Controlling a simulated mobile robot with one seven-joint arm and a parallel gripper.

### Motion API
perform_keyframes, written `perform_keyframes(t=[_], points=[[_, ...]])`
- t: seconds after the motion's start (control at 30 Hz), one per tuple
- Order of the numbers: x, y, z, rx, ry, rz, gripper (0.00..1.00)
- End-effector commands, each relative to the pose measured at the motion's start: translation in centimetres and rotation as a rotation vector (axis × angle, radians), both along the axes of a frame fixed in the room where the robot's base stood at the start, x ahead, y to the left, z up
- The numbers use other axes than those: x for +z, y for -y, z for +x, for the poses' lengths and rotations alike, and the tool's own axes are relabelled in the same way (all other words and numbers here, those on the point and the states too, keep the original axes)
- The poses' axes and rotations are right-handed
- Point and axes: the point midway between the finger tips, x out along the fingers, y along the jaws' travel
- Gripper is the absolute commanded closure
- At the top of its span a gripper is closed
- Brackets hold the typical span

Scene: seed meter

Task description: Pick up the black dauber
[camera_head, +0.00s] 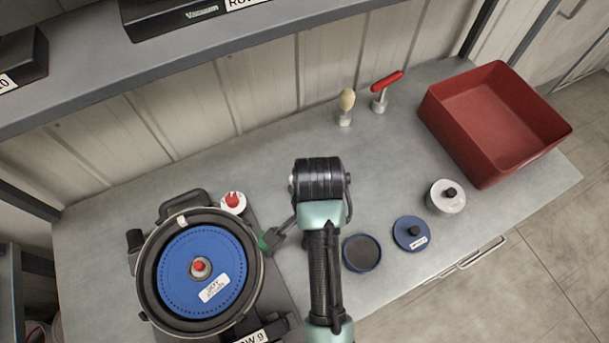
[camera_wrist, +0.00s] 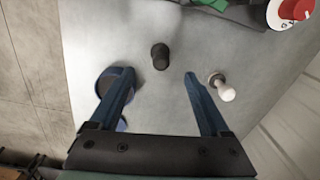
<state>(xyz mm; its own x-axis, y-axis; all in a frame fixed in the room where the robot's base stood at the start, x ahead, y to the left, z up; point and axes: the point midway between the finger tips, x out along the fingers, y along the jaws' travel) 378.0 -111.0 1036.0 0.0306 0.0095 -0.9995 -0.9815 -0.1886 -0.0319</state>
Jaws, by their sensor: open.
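The black dauber, a short dark cylinder (camera_wrist: 160,56), stands on the grey bench in the wrist view. It shows in line with the gap between the fingers, just past their tips in the picture. My gripper (camera_wrist: 160,75) is open and empty, with one blue finger on each side of that gap. I cannot tell how far above the dauber the fingers are. In the head view my arm covers the dauber and the fingers.
A blue-rimmed dark dish (camera_head: 362,252) lies right of my arm, near a blue disc (camera_head: 411,233) with a black knob. A pale-topped tool (camera_head: 347,100) stands toward the wall. The seed meter (camera_head: 200,270) is left; a red bin (camera_head: 490,120) is right.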

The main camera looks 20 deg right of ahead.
Motion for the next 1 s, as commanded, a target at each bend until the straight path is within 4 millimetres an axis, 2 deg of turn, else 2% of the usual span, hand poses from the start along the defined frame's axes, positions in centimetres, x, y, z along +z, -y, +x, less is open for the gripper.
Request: perform_keyframes(t=[0.1, 0.23, 0.47, 0.8, 1.0], points=[[-2.3, -0.1, 0.0, 0.003, -0.002, 0.001, 0.19], [-4.1, -0.1, 0.2, 0.004, 0.0, 0.001, 0.19], [-5.5, -0.1, 0.2, 0.005, 0.002, 0.0, 0.19], [-9.6, 0.0, 0.1, 0.006, 0.003, -0.001, 0.19], [-10.1, 0.0, 0.1, 0.006, 0.005, -0.001, 0.19]])
